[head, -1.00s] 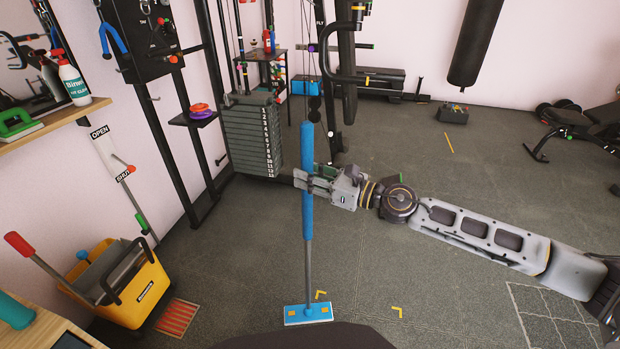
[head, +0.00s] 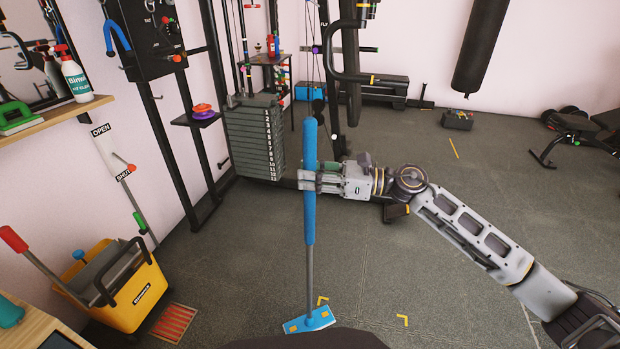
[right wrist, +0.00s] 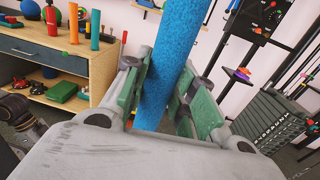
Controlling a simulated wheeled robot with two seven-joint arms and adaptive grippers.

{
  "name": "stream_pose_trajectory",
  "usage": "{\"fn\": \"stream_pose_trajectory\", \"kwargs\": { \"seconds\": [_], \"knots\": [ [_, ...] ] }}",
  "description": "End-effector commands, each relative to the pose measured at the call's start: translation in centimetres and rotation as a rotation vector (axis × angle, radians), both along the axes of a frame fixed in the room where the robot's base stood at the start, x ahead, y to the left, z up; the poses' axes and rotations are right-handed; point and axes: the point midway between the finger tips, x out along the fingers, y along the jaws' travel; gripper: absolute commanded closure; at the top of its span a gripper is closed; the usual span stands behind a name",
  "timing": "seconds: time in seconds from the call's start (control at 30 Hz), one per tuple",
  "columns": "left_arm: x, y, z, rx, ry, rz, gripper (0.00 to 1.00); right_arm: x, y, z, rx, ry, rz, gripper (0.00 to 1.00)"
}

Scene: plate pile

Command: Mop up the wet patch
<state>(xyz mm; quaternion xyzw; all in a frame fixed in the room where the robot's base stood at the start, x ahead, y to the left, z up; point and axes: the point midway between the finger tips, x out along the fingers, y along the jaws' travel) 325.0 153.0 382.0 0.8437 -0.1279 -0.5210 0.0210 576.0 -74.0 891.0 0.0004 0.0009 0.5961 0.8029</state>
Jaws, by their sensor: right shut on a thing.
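A mop with a long blue grip (head: 309,215) stands nearly upright in the middle of the head view. Its flat blue head (head: 309,321) is low in the picture, by the floor; I cannot tell whether it touches. My right gripper (head: 309,182) is shut on the blue grip, and the grip (right wrist: 172,70) also shows between the green-padded fingers in the right wrist view. My left gripper is not in view. I make out no wet patch on the floor; my own dark body hides the floor at the bottom.
A yellow mop bucket (head: 132,300) with a wringer stands at the lower left, beside a red floor grate (head: 174,323). A weight stack (head: 254,140) and gym frame stand behind the mop. A shelf (head: 60,120) holds bottles. Open floor (head: 480,200) lies to the right.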

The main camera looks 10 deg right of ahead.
Motion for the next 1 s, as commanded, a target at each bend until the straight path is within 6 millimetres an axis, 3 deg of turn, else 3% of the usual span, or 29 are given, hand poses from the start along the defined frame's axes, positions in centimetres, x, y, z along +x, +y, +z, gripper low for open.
{"fn": "stream_pose_trajectory", "kwargs": {
  "seconds": [1.0],
  "knots": [
    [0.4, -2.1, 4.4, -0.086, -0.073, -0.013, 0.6, -3.0, -2.9, -1.0, 0.001, -0.004, 0.355, 1.0]
  ]
}}
